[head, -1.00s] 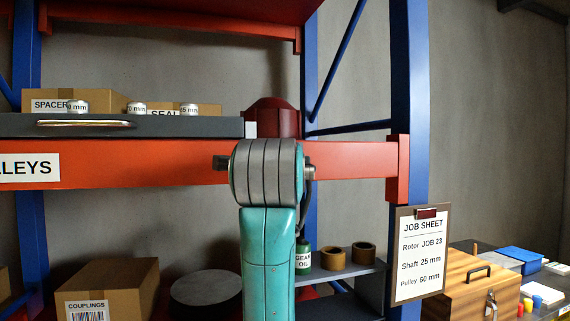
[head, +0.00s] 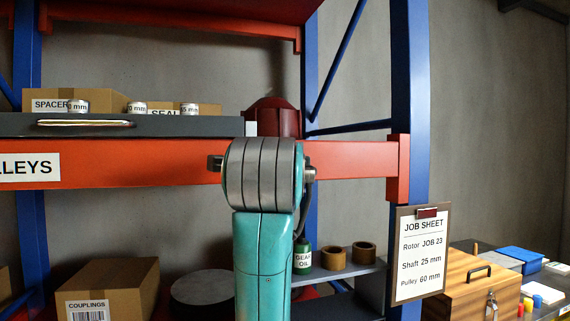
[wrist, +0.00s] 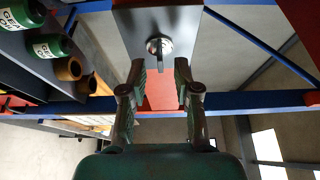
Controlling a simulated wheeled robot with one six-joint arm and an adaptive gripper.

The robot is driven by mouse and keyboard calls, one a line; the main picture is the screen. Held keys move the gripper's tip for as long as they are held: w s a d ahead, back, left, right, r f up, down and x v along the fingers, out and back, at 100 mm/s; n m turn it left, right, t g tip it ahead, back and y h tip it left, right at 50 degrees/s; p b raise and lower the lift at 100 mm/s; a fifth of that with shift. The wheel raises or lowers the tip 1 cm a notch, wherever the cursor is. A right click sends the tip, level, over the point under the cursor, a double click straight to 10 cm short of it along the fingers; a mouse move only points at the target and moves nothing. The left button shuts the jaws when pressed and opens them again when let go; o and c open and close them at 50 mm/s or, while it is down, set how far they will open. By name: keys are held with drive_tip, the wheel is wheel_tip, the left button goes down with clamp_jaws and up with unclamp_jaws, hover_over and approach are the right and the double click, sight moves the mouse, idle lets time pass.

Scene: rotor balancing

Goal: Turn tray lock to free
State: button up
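The dark grey tray (head: 190,126) sits on the orange shelf beam in the head view, with a pale handle (head: 85,123) on its front. In the wrist view, a small silver turn lock (wrist: 159,46) is on a grey face (wrist: 135,28), which I take to be the tray's front. My gripper (wrist: 160,68) is open, with one finger on each side of the line to the lock. The fingertips are apart from the lock, and nothing is between them. In the head view my arm hides the gripper and the lock.
A dark red housing (head: 275,117) stands right of the tray. Several pulleys and cartons are on or behind the tray. Gear oil (head: 303,258) and brown rolls (head: 363,252) stand on a lower shelf. A job sheet (head: 421,255) hangs on the blue upright (head: 409,100).

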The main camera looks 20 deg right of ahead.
drive_tip(key=v, duration=0.9)
drive_tip(key=shift+s, duration=0.3)
drive_tip(key=shift+a+f, duration=0.1)
